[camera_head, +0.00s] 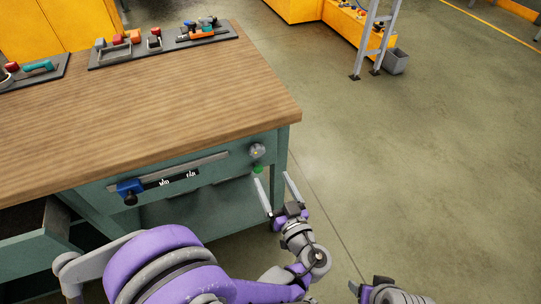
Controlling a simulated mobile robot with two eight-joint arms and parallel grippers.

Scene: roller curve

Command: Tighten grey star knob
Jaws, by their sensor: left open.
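The grey star knob (257,150) sits on the front of the teal workbench, near its right corner, just under the wooden top. My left gripper (274,192) is open, with its two fingers spread and pointing up toward the bench front. It is below and a little right of the knob, apart from it in the picture, with nothing between its fingers. My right gripper (368,289) is at the bottom edge, partly cut off, and I cannot tell its jaw state.
The workbench top (150,110) carries grey trays of tools (165,46). Left of the knob are a slotted rail and a blue slider (130,190). A green spot (258,170) is under the knob. An open drawer (35,235) juts out at left.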

